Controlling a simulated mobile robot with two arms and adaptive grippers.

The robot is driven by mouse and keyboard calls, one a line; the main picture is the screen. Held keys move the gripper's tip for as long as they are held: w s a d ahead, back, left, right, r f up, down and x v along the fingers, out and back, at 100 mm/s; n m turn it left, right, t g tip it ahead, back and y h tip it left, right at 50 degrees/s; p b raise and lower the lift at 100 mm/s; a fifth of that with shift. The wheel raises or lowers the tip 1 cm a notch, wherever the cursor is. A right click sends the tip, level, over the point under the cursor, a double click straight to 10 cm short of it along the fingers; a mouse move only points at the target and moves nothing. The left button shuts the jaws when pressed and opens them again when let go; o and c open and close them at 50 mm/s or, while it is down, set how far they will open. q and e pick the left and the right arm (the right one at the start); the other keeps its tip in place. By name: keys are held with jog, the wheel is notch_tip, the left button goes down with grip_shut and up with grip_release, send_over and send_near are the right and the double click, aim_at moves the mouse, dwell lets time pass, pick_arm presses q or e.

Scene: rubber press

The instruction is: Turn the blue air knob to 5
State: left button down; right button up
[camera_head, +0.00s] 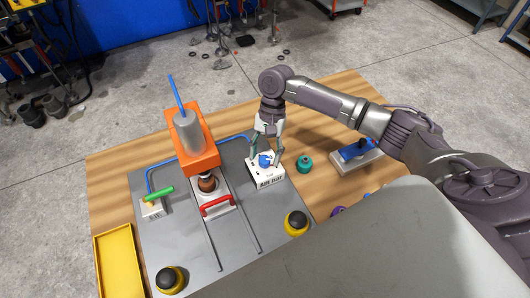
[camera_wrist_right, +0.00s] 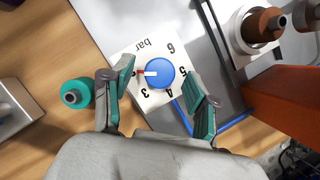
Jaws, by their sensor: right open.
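The blue air knob (camera_head: 265,160) sits on a white box (camera_head: 266,181) with dark lettering, on the grey plate. In the right wrist view the round knob (camera_wrist_right: 159,73) is in the middle of a white dial face (camera_wrist_right: 150,48) marked 3, 4, 5, 6 and "bar". A white pointer with a red tip (camera_wrist_right: 145,73) reaches from the knob to the left, on the side opposite the 5. My right gripper (camera_head: 265,155) is above the box, open, its teal-padded fingers on either side of the knob. In the wrist view gaps show between the fingers and the knob.
A teal round part (camera_head: 305,163) stands on the wooden table (camera_head: 345,98) beside the box. The orange press (camera_head: 202,160) with its blue lever stands to the left. Yellow-and-black buttons (camera_head: 296,223), a red handle (camera_head: 217,205) and a yellow tray (camera_head: 119,262) are nearer.

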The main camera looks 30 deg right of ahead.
jog(key=shift+s+a+f, duration=0.1)
jog(key=shift+s+f, duration=0.05)
jog(key=shift+f, duration=0.2)
